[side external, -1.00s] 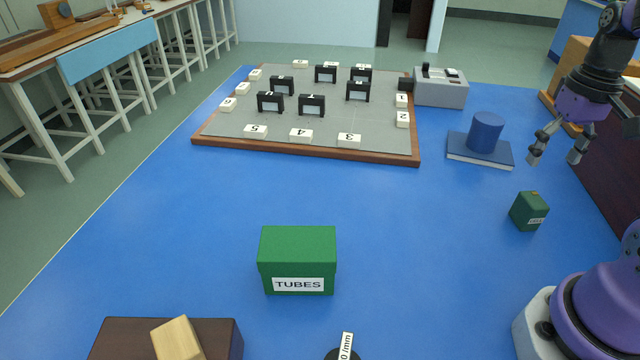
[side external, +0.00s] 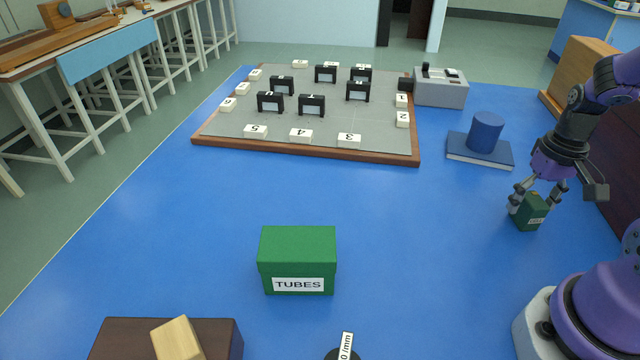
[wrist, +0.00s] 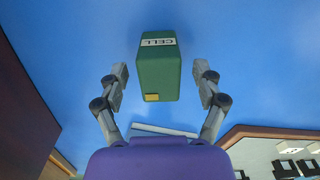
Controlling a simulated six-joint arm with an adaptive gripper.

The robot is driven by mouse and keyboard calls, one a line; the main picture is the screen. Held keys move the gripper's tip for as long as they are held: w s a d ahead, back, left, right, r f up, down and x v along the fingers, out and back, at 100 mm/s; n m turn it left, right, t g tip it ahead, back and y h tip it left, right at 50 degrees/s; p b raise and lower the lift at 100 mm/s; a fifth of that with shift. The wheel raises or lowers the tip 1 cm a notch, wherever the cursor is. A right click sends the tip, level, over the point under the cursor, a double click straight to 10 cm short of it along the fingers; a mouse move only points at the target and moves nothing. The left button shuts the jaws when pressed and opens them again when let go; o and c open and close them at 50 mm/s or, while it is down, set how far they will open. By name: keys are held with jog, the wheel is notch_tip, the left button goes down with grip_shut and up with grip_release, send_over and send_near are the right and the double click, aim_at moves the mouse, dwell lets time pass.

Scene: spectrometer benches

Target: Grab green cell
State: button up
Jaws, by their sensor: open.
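The green cell (side external: 529,213) is a small dark green block with a white label and a yellowish spot on top. It stands on the blue table at the right in the side view. In the wrist view the cell (wrist: 158,68) lies ahead, its label reading "CELL". My gripper (side external: 538,203) is open and lowered around the cell's upper part. In the wrist view my gripper (wrist: 160,86) has one finger on each side of the cell, with a blue gap showing on both sides.
A green box labelled TUBES (side external: 297,262) stands at front centre. A blue cylinder (side external: 486,132) sits on a book (side external: 478,150) behind the cell. A grey board (side external: 330,125) with numbered blocks lies at the back. The table (side external: 400,220) between is clear.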

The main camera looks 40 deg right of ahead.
grip_shut()
